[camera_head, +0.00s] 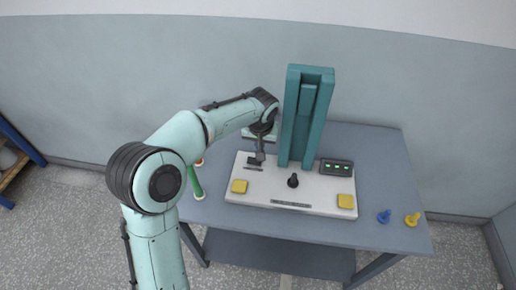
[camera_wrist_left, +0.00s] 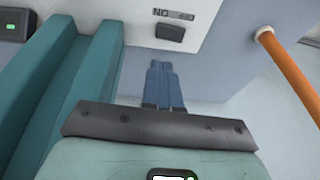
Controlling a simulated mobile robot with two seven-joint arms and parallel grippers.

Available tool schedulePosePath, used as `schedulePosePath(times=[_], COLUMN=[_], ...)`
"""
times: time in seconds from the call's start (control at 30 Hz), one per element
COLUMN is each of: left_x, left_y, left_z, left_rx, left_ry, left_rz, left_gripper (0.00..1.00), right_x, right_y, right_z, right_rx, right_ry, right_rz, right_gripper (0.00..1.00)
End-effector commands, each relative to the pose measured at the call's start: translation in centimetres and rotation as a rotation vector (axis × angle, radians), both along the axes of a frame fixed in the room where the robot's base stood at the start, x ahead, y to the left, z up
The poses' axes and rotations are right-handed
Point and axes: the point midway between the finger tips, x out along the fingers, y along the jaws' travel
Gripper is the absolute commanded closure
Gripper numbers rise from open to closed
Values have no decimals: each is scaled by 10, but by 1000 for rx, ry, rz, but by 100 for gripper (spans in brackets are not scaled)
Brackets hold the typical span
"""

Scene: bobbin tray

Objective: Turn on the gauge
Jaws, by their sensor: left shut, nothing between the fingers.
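The gauge has a white base (camera_head: 235,196) with a tall teal column (camera_head: 306,115) and a small dark display (camera_head: 336,167) showing green lights. A small dark switch block (camera_wrist_left: 170,32) sits on the white base in the wrist view, beside a small printed label (camera_wrist_left: 174,14). My left gripper (camera_head: 260,157) is over the left rear part of the base, left of the column. Its fingers (camera_wrist_left: 163,85) are together and empty, pointing toward the switch block with a visible gap in the picture. Whether they touch the base cannot be told. My right gripper is not in view.
Two yellow pads (camera_head: 239,186) (camera_head: 345,201) and a black knob (camera_head: 293,181) are on the base. Blue and yellow pegs (camera_head: 384,216) (camera_head: 412,220) stand at the right of the grey table (camera_head: 375,160).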

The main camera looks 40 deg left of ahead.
Motion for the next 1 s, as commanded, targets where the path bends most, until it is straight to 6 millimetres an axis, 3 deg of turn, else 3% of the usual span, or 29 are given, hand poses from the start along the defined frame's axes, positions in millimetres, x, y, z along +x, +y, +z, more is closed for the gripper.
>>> schedulePosePath(times=[0.1, 0.3, 1.0], left_x=[-3, -6, -7], left_y=[-8, -15, -15], left_z=[23, 41, 44], left_rx=[0, 0, 0], left_ry=[-4, -2, 0], left_rz=[-1, 0, 1], left_gripper=[100, 100, 100], right_x=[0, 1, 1], right_y=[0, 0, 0], right_z=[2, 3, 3], right_rx=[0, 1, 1], right_ry=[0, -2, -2], right_rz=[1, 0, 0], right_gripper=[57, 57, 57])
